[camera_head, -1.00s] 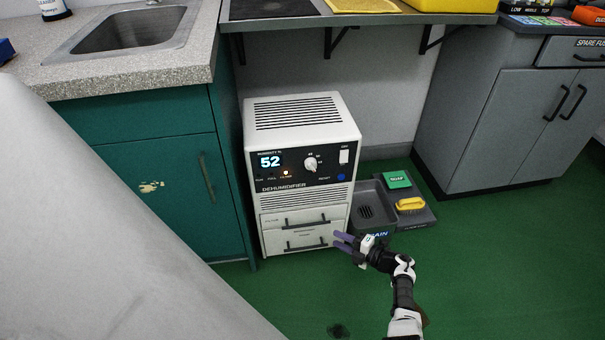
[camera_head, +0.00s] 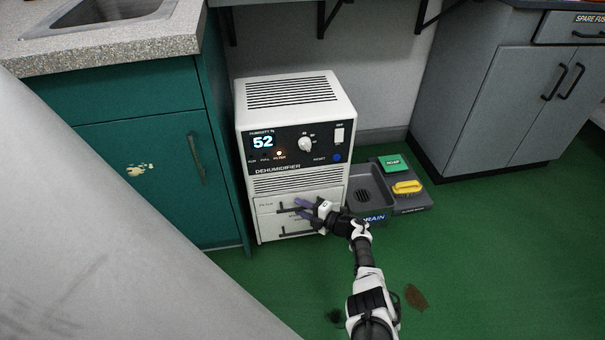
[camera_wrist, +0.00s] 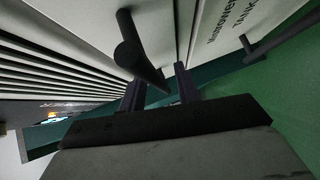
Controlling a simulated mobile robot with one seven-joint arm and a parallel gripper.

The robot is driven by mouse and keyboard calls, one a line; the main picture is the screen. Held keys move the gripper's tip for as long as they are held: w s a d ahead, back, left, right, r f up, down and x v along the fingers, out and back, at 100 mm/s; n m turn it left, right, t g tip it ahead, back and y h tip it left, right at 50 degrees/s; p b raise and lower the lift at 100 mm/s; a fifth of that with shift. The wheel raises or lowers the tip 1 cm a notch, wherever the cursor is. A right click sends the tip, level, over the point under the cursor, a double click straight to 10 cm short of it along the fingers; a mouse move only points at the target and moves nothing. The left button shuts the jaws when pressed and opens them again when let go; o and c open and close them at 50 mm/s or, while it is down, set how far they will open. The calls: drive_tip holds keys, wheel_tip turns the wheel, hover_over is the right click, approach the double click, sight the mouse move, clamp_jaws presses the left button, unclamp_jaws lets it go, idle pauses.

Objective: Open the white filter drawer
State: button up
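The white filter drawer (camera_head: 266,212) is the upper of two drawers low on the front of the white dehumidifier (camera_head: 290,115); it looks closed. Its dark bar handle (camera_head: 285,208) is partly hidden by my gripper (camera_head: 301,207), whose purple-grey fingers are at the handle's right part. In the wrist view the handle (camera_wrist: 130,50) runs toward the gap between the two fingers of my gripper (camera_wrist: 160,90). The fingers are apart, one on each side of the bar's near end. I cannot tell whether they touch it.
A lower tank drawer with its own handle (camera_head: 290,234) is just beneath. A green cabinet (camera_head: 160,180) is close at left. The green floor in front is largely clear.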

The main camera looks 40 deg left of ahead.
clamp_jaws()
idle(0.3)
drive_tip(key=s+d+p, duration=1.4)
drive_tip(key=d+p, duration=0.2)
drive_tip(key=d, duration=0.1)
drive_tip(key=shift+s+d, duration=0.35)
drive_tip(key=shift+s, duration=0.05)
unclamp_jaws()
